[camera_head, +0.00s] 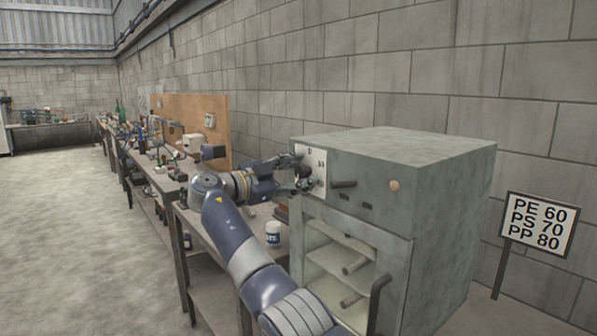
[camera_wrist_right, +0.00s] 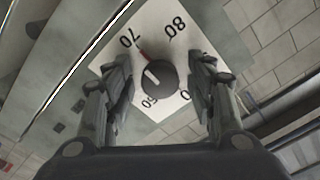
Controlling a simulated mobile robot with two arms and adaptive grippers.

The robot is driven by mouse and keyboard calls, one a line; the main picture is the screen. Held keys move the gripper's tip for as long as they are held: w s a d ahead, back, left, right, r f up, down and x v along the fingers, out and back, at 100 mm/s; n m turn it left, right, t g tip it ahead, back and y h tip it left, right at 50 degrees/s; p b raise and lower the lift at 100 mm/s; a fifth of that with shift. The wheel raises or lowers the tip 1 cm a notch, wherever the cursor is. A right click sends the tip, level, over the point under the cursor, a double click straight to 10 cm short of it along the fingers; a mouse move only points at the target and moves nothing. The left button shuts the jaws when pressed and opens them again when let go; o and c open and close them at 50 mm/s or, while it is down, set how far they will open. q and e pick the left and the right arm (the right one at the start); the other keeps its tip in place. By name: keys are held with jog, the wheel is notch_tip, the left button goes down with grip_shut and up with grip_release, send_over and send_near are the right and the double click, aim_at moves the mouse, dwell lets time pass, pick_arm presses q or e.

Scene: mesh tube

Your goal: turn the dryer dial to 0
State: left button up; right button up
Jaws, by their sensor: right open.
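The grey dryer (camera_head: 440,180) stands at the right in the head view. Its white dial plate (camera_head: 317,157) is on the front upper left and fills the middle of the right wrist view (camera_wrist_right: 180,30). The plate shows 70, 80, 0 and another number partly covered by the knob. The dark round dial knob (camera_wrist_right: 161,80) has a pale line and a red mark pointing up-left, close to the 70. My right gripper (camera_head: 300,176) is at the dial, open, with one finger on each side of the knob (camera_wrist_right: 161,70). I cannot tell whether the fingers touch it. My left gripper is out of view.
A lever (camera_head: 343,184) and a round light (camera_head: 394,186) are right of the dial. Below, the chamber shows tubes (camera_head: 356,264). A sign (camera_head: 540,224) reads PE 60, PS 70, PP 80. A cluttered workbench (camera_head: 207,226) with a white jar (camera_head: 273,234) runs left.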

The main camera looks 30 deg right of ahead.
jog(key=c, duration=1.1)
jog(key=shift+n, duration=0.3)
